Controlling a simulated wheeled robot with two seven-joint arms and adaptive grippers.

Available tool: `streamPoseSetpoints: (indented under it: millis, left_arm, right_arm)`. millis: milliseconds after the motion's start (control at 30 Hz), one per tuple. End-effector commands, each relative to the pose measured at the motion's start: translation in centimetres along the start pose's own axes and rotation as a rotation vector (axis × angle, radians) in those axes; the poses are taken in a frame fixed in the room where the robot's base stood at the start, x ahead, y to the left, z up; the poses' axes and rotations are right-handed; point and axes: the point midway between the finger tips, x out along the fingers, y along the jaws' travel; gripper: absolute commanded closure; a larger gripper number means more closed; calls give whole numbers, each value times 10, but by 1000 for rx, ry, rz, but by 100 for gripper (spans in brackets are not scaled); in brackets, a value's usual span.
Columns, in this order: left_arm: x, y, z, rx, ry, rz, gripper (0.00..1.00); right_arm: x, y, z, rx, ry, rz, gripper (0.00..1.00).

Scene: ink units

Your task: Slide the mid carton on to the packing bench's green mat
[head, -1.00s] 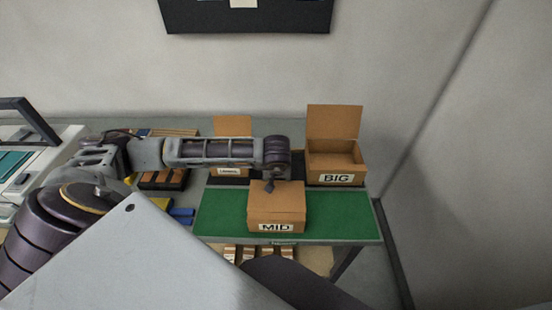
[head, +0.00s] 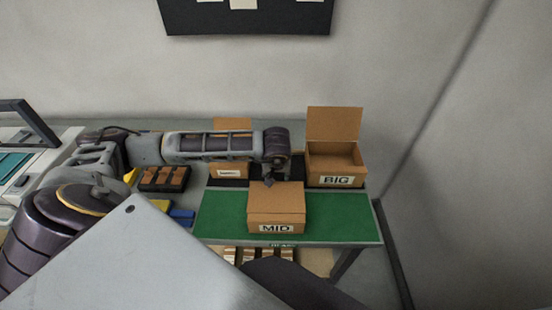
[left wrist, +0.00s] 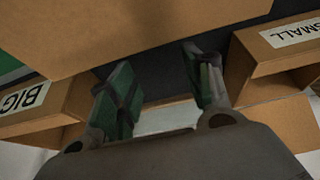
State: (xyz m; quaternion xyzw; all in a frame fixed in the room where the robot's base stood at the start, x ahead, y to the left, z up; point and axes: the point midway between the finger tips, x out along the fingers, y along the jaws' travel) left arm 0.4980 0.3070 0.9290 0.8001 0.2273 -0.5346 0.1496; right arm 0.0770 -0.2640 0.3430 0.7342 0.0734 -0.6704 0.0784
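The mid carton (head: 276,209), a brown box with its lid down and a MID label, sits upright on the green mat (head: 341,217). My left gripper (head: 268,182) points down at the carton's back edge; the arm partly hides it. In the left wrist view my left gripper (left wrist: 158,72) has its two green-grey fingers apart with nothing between them. The mid carton's plain brown side (left wrist: 85,32) fills the top of that view, close to the fingertips. I cannot tell whether they touch it. My right gripper is not in view.
The open big carton (head: 336,162) stands at the back right. The small carton (head: 231,123) stands at the back left, partly behind my arm. A black tray of brown blocks (head: 164,179) and blue pieces (head: 182,216) lie left of the mat. The mat's right part is clear.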

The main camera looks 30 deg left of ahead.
Motion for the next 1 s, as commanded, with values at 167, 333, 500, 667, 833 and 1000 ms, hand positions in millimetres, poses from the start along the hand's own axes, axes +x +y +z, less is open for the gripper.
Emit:
streamPoseSetpoints:
  millis: [167,333,500,667,833,1000]
  left_arm:
    - [-19,1,-9,0,4,3,50]
    - [-33,1,-15,-1,5,3,50]
    - [-41,1,-19,-1,5,3,50]
    - [-42,1,-19,-1,5,3,50]
    - [-41,1,-18,-1,5,4,50]
    - [-41,1,-18,-1,5,4,50]
  right_arm:
    - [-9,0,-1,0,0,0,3]
    - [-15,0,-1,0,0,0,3]
    - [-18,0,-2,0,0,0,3]
    - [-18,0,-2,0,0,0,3]
    - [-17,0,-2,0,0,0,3]
    - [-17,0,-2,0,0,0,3]
